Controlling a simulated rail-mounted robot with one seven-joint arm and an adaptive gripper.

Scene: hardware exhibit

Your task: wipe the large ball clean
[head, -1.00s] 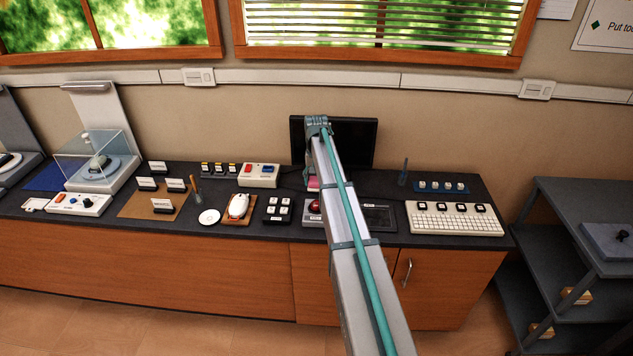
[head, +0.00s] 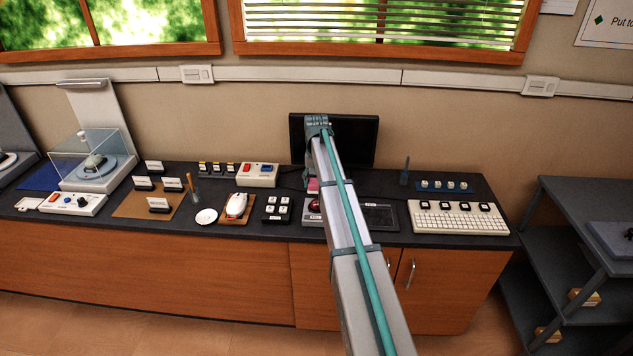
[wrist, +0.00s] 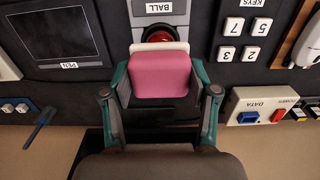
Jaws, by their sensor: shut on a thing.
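The large red ball (wrist: 162,35) sits in a grey housing labelled BALL (wrist: 158,8). The ball also shows in the head view (head: 314,204), partly covered by my arm. My gripper (wrist: 160,80) is shut on a pink block with a white face (wrist: 162,77), and the fingers press its two sides. The white edge overlaps the near part of the ball in the wrist view; I cannot tell whether it touches. In the head view a bit of the pink block (head: 313,185) shows beside my arm, and my fingers are hidden.
A black pen tablet (head: 379,217) lies right of the ball and a number keypad (head: 277,208) left of it. A dark monitor (head: 360,140) stands behind. A white keyboard (head: 458,218) is at the right end. Labelled switch boxes (head: 257,175) crowd the counter.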

